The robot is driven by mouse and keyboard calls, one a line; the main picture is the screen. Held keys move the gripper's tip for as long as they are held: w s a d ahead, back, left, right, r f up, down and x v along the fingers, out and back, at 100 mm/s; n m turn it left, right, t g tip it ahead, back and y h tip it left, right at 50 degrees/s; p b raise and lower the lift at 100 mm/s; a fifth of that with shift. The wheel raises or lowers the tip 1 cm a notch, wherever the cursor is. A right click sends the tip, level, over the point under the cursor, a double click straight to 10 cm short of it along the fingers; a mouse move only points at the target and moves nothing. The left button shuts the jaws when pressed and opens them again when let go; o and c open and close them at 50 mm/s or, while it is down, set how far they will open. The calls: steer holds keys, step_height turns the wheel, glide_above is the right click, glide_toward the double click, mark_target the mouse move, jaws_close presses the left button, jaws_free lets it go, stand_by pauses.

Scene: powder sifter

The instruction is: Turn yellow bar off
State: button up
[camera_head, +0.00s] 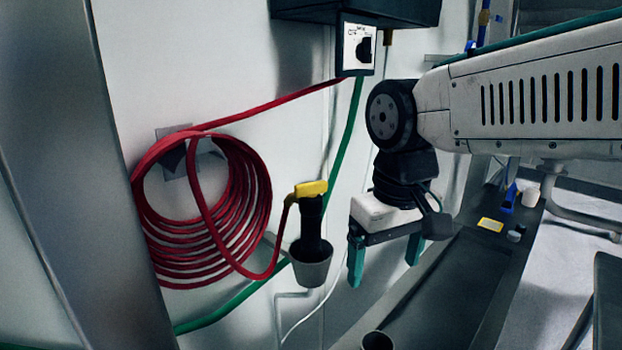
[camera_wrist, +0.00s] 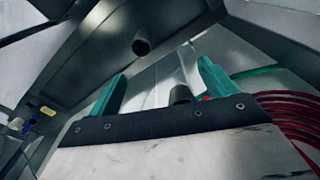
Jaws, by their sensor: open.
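The yellow bar (camera_head: 311,187) lies nearly level on top of a black upright fitting (camera_head: 311,222), which sits in a grey cup (camera_head: 311,268) by the wall. A red hose end meets the fitting just below the bar's left side. My gripper (camera_head: 385,258) is open and empty, to the right of the fitting and lower than the bar, with its teal fingers pointing down. In the wrist view my gripper (camera_wrist: 162,72) also shows its two fingers apart, with nothing visibly held. I cannot make out the yellow bar there.
A coiled red hose (camera_head: 210,210) hangs on the wall at left, and a green hose (camera_head: 350,125) runs down behind the fitting. A box with a black knob (camera_head: 366,48) is above. A dark open cup (camera_head: 377,341) stands below my gripper. A yellow-edged item (camera_head: 490,225) lies at right.

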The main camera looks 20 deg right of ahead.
step_height(320, 180, up, 12)
glide_above(311, 183)
steer(key=shift+f+g, duration=0.2)
steer(key=shift+g, duration=0.1)
steer(key=shift+f, duration=3.55)
steer(key=c, duration=1)
